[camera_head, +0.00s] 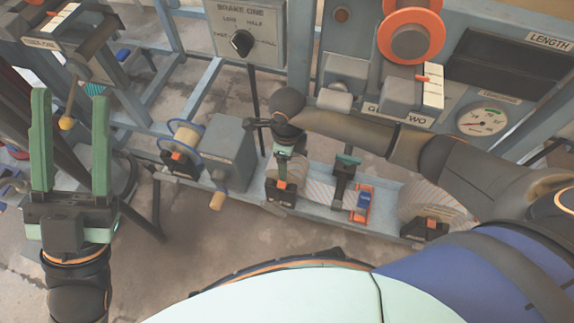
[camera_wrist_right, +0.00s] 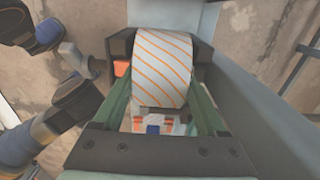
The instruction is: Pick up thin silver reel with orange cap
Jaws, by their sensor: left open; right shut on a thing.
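A silver-white reel with thin orange diagonal stripes (camera_wrist_right: 162,70) fills the space between my right gripper's (camera_wrist_right: 160,88) two green fingers. Black blocks flank it, and an orange piece shows at its left. In the head view this reel (camera_head: 296,179) sits low on the blue-grey rail, with a black block and orange piece (camera_head: 281,187) at its front. My right gripper (camera_head: 284,166) reaches down over it and is shut on it; the exact contact is partly hidden. My left gripper (camera_head: 71,100) is open and empty, fingers up, at the left.
The rail (camera_head: 325,205) also carries a blue-rimmed reel (camera_head: 186,133), a grey box with a crank (camera_head: 229,152), a small orange-and-blue piece (camera_head: 362,204) and a larger striped reel (camera_head: 430,204). A panel with a dial (camera_head: 484,121) stands behind.

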